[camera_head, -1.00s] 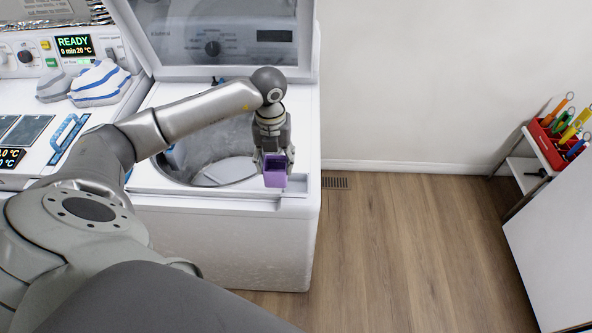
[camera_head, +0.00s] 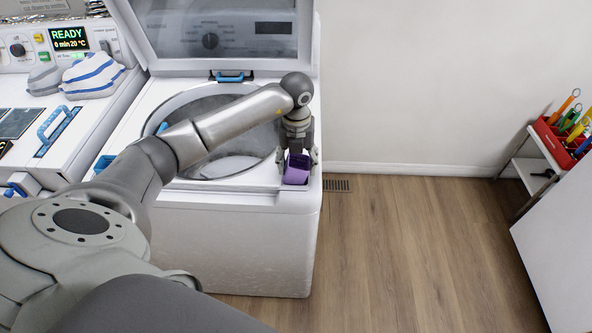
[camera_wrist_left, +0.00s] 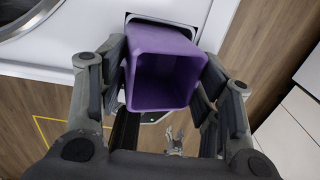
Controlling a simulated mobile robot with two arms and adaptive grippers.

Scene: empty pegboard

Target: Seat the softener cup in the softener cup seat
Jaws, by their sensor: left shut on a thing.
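The softener cup (camera_head: 297,168) is a purple square cup. My left gripper (camera_head: 297,155) is shut on it at the front right corner of the washer top. In the left wrist view the cup (camera_wrist_left: 160,70) stands between the fingers of the left gripper (camera_wrist_left: 160,85), its open mouth toward the camera. A dark-edged opening in the white top, likely the softener cup seat (camera_wrist_left: 160,19), shows just past the cup's upper rim. The cup hides most of it. I cannot tell whether the cup is inside the seat or above it.
The washer's lid (camera_head: 220,35) stands open behind its round drum opening (camera_head: 225,130). Folded striped cloths (camera_head: 92,75) lie on the machine at left. A red tool holder (camera_head: 555,140) stands on a shelf at far right. The wooden floor (camera_head: 400,240) is clear.

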